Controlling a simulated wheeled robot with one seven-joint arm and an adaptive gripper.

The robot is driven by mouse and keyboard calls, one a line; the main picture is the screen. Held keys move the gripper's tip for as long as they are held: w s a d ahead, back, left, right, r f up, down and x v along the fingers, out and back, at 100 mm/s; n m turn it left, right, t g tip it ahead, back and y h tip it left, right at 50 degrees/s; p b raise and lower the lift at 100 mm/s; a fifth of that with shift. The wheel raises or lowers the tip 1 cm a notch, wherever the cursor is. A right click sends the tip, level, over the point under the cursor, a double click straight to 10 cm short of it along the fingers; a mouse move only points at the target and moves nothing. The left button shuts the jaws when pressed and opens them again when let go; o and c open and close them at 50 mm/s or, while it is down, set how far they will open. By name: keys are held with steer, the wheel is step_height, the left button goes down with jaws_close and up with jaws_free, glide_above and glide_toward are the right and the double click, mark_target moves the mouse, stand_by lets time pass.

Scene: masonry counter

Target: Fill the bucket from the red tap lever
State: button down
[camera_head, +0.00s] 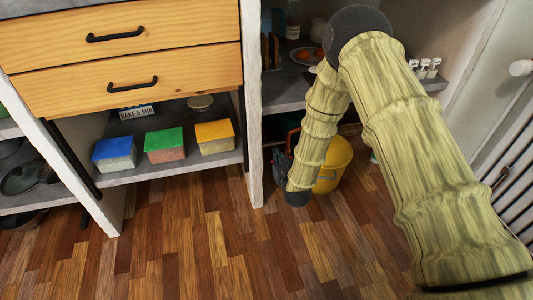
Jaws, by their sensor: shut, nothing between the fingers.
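The yellow bucket (335,166) stands on the wood floor under the counter, partly hidden behind my forearm. My gripper (280,157) shows as small dark parts at the left of my forearm's lower end, left of the bucket. It is shut and empty, and partly covered by my arm. I cannot tell whether it touches anything. I cannot make out the red tap lever or a tap; my arm covers much of that bay.
A masonry post (252,105) stands just left of my gripper. Left of it are wooden drawers (130,80) and a shelf with blue (114,153), green (164,144) and yellow (214,136) lidded boxes. A white radiator (512,150) is at right. The floor in front is clear.

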steer(key=shift+s+d+f, duration=0.1)
steer(key=shift+d+f, duration=0.05)
steer(key=shift+f, duration=0.1)
steer(key=s+d+r+p, duration=0.2)
steer(key=s+r+p, duration=0.5)
steer(key=s, duration=0.2)
stand_by(0.5)
steer(key=shift+s, duration=0.15)
